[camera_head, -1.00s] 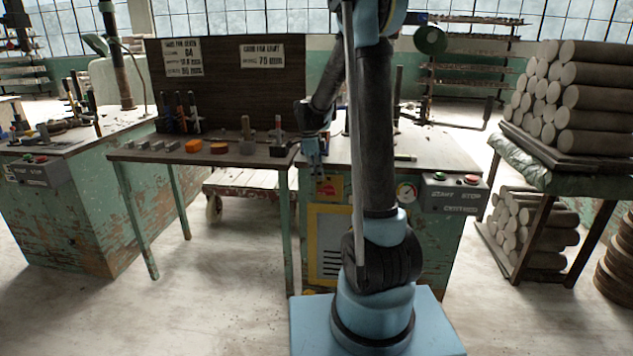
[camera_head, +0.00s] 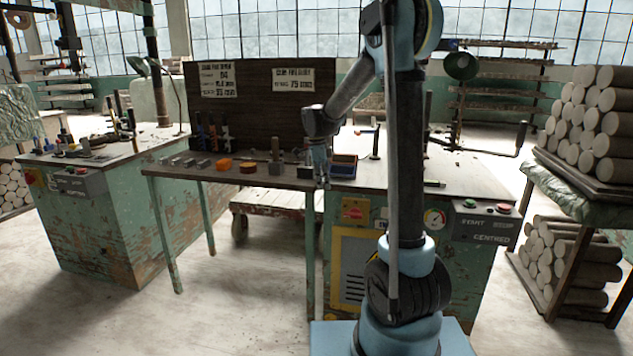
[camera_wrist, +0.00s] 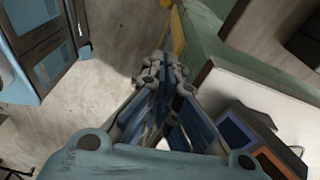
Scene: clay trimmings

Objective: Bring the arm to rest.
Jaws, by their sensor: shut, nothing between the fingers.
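My gripper (camera_head: 322,184) hangs pointing down at the front edge of the workbench, where the narrow side table meets the green cabinet. Its fingers are together with nothing between them. In the wrist view the closed fingers (camera_wrist: 160,75) point toward the pale floor and the bench edge. My blue and black arm is folded, with the upper part raised and the forearm reaching left and down.
A blue-and-wood divided bin (camera_head: 343,166) stands just right of my gripper; it also shows in the wrist view (camera_wrist: 262,118). Small blocks, including an orange one (camera_head: 224,164), line the side table (camera_head: 185,173). Stacked clay cylinders (camera_head: 590,120) stand right. The floor in front is clear.

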